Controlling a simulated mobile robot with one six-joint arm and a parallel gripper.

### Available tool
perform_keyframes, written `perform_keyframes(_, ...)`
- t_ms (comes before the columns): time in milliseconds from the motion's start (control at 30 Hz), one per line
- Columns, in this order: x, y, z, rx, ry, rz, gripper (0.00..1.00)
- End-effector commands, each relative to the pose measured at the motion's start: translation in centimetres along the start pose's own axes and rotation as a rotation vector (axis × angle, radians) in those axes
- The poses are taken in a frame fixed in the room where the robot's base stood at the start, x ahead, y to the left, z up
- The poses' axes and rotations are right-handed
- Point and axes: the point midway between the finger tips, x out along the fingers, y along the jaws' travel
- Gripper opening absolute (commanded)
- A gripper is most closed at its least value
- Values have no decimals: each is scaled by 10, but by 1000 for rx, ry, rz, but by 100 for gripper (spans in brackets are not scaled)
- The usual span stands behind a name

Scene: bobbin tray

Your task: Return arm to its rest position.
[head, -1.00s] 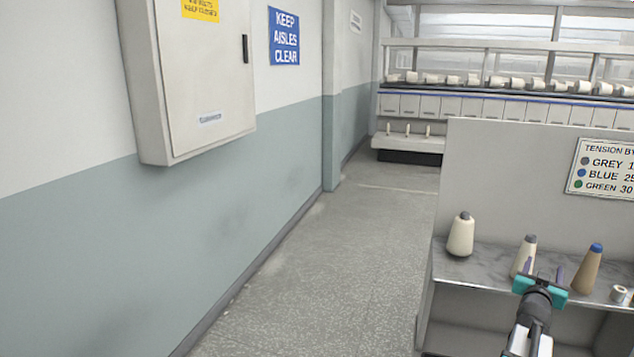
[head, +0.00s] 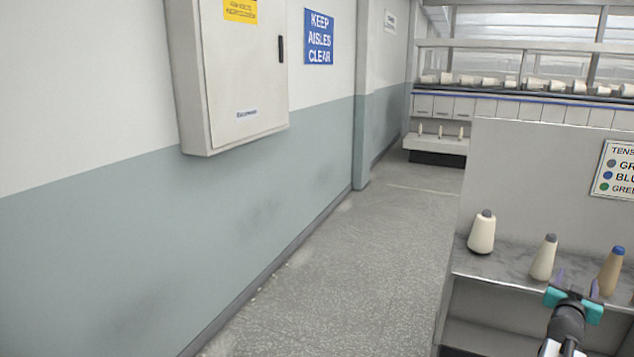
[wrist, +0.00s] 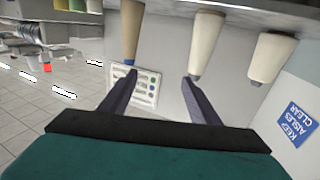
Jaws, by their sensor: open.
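My gripper (head: 578,282) is open, with nothing between its two dark fingers. It is low at the right of the head view, in front of the shelf (head: 510,268). In the wrist view my gripper (wrist: 158,90) also shows spread and empty. Behind it on the shelf stand a cream cone with a grey tip (head: 481,232), a second grey-tipped cream cone (head: 543,258) and a tan cone with a blue tip (head: 611,272). The wrist view is upside down and shows the tan cone (wrist: 131,30) and both cream cones too. No cone appears touched by the fingers.
A tension sign (head: 616,170) is on the grey panel behind the shelf. A wall cabinet (head: 235,80) juts out at the left. The aisle floor (head: 340,260) between wall and shelf is clear. A machine with several white bobbins (head: 530,85) stands at the back.

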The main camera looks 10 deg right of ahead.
Motion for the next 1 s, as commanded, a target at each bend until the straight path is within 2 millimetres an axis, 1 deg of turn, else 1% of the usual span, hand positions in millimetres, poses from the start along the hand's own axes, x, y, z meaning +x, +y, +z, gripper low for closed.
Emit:
perform_keyframes(33,-1,-9,2,0,-2,-11,57)
perform_keyframes(267,-4,-51,19,0,-23,-59,57)
perform_keyframes(367,-8,-74,31,-2,-37,-87,57)
perform_keyframes(467,-13,-103,47,-4,-55,-122,57)
perform_keyframes(500,-17,-118,56,-6,-66,-140,57)
perform_keyframes(567,-24,-141,69,-8,-82,-168,57)
perform_keyframes(600,-29,-158,80,-11,-94,-189,57)
perform_keyframes(667,-39,-182,95,-17,-112,-220,57)
perform_keyframes(700,-46,-198,106,-21,-125,-241,57)
perform_keyframes(767,-57,-221,122,-29,-145,-271,57)
perform_keyframes(900,-87,-271,162,-53,-202,-344,57)
perform_keyframes(967,-102,-291,179,-65,-231,-376,57)
perform_keyframes(1000,-112,-303,191,-74,-251,-396,57)
